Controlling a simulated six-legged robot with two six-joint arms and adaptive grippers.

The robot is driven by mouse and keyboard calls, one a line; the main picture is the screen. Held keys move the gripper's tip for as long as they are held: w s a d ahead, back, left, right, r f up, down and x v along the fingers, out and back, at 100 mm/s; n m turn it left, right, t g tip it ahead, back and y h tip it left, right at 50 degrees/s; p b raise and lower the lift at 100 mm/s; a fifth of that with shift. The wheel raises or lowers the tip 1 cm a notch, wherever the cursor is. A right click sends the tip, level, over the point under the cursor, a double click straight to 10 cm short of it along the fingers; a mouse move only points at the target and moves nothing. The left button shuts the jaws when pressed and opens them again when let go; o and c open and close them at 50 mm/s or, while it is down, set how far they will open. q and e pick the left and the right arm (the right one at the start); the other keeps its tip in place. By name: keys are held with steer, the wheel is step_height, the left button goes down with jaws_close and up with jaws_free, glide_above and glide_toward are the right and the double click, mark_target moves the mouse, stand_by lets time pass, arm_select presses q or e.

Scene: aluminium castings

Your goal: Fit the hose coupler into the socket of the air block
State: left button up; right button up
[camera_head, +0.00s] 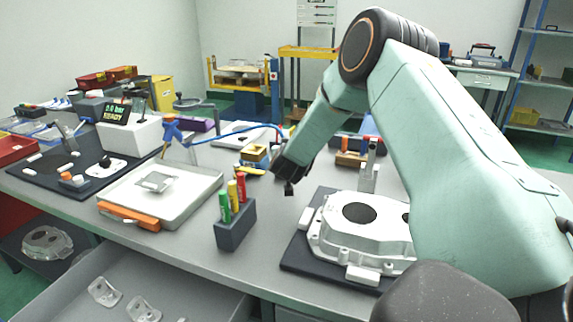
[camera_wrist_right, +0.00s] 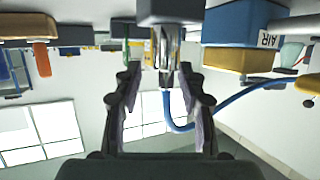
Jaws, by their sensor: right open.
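The hose coupler (camera_wrist_right: 166,58) is a shiny metal cylinder with the blue hose (camera_wrist_right: 180,127) at its end. In the right wrist view, which looks upside down, it lies between the fingertips of my right gripper (camera_wrist_right: 160,75). The fingers are open, with a gap on both sides. The coupler's other end meets a dark grey block (camera_wrist_right: 170,10). A blue and yellow block marked AIR (camera_wrist_right: 232,27) is right of it. In the head view, my right gripper (camera_head: 289,184) points down above the bench and the coupler cannot be made out there. My left gripper is out of view.
A grey holder with coloured markers (camera_head: 236,230) stands in front of the gripper. A cast housing (camera_head: 335,248) lies on a dark mat to its right. A pale tray (camera_head: 190,205) is to the left. A yellow-topped block (camera_head: 256,153) stands behind. An open drawer is below.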

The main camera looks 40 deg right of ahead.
steer(key=shift+w, duration=0.2)
steer(key=shift+w+a+r, duration=0.1)
steer(key=shift+a+r, duration=0.15)
steer(key=shift+a, duration=0.15)
steer(key=shift+d+f, duration=0.2)
steer(key=shift+d, duration=0.2)
steer(key=c, duration=0.3)
steer(key=shift+c, duration=0.9)
steer(key=shift+a+r, duration=0.15)
steer(key=shift+a, duration=0.15)
jaws_close()
steer(key=shift+d, duration=0.2)
